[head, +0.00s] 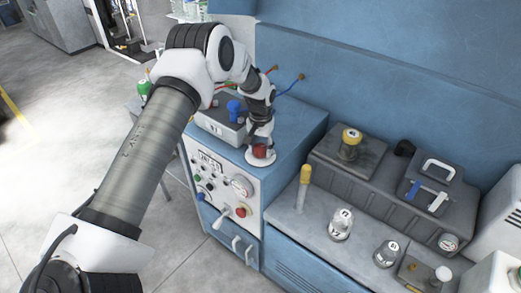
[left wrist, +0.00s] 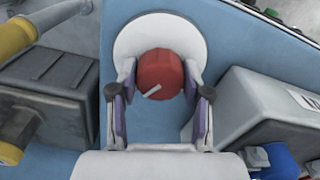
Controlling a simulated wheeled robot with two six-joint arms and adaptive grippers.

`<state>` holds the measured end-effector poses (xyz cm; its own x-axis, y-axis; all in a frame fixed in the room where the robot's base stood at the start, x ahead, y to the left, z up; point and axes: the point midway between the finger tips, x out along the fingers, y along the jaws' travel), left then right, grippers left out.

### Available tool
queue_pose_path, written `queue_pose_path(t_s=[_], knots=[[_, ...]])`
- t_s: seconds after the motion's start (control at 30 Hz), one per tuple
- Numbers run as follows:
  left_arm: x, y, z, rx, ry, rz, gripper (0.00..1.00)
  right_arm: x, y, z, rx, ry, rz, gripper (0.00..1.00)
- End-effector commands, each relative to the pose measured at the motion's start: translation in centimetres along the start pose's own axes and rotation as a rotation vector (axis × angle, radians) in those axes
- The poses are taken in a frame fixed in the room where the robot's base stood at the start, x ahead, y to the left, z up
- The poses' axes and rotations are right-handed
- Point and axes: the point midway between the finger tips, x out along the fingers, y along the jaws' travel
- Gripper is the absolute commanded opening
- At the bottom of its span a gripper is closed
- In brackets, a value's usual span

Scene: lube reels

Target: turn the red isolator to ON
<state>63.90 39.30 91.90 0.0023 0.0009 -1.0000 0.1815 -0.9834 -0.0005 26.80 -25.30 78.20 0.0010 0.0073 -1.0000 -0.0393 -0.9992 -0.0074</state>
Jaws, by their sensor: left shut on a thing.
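The red isolator (head: 262,152) is a red knob on a round white base plate on top of the blue cabinet. In the left wrist view the red knob (left wrist: 160,74) shows a white pointer mark running diagonally at its lower part, on its white disc (left wrist: 134,38). My left gripper (head: 261,142) comes down over the knob from above. In the left wrist view its fingers (left wrist: 159,88) are on either side of the knob and shut on it. No ON or OFF lettering is readable. My right gripper is not in view.
A grey box with a blue knob (head: 233,109) stands behind the isolator. The cabinet's front panel (head: 222,188) carries buttons, a gauge and a lever. To the right, a bench holds a yellow-topped post (head: 304,180), glass jars (head: 341,222) and a dark grey tank (head: 385,205).

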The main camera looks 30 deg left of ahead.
Motion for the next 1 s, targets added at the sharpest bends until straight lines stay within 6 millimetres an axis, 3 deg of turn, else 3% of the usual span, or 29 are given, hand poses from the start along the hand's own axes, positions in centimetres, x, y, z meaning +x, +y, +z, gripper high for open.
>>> queue_pose_path(t_s=[0.4,1.0], knots=[[0.45,0.03,0.39,0.235,-0.012,0.002,0.13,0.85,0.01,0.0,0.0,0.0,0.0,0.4],[0.38,0.03,0.37,0.278,-0.012,0.002,0.13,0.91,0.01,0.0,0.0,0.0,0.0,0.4]])
